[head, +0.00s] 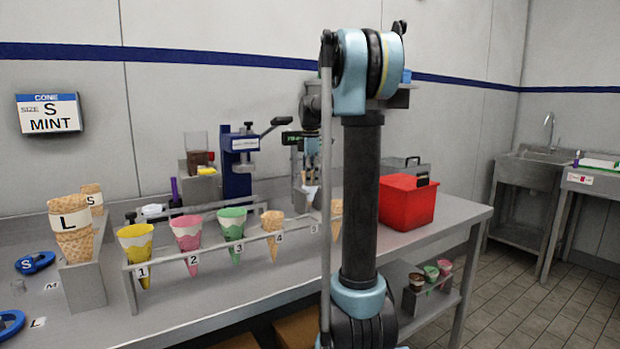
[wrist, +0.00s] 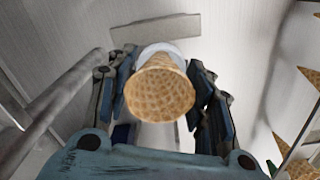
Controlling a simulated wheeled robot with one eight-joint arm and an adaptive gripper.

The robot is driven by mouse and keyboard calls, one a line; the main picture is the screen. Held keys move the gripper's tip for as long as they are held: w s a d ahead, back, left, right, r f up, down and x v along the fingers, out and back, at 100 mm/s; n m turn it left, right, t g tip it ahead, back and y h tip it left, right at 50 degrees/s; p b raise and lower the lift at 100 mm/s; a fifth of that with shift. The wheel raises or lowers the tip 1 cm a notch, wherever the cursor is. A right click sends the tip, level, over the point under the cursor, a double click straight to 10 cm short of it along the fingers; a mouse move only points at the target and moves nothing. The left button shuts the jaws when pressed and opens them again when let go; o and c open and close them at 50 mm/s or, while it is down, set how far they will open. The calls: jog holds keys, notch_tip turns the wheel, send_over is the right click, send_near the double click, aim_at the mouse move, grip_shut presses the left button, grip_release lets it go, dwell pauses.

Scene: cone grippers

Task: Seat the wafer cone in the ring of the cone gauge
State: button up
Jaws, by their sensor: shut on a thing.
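My gripper (wrist: 160,92) is shut on a wafer cone (wrist: 160,95), with a finger pad on each side. The cone's brown waffle surface faces the wrist camera, and a pale rim shows behind it. In the head view my gripper (head: 309,155) is small, behind the rack and partly hidden by my arm; a pale cone shape shows below it. Two blue rings lie at the left of the bench, one marked S (head: 35,262) and one near the L mark (head: 10,323). I cannot tell which thing is the cone gauge, nor whether the held cone touches any ring.
A numbered rack (head: 205,259) holds yellow, pink, green and plain cones along the bench front. A holder (head: 84,288) with cones marked L and S stands left. A blue machine (head: 239,160) and red bin (head: 406,206) stand further back. A wall sign (head: 49,113) reads size S, mint.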

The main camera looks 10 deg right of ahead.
jog(key=o, duration=0.8)
notch_tip(320, 180, up, 12)
dwell(0.5)
jog(key=shift+f, duration=0.1)
dwell(0.5)
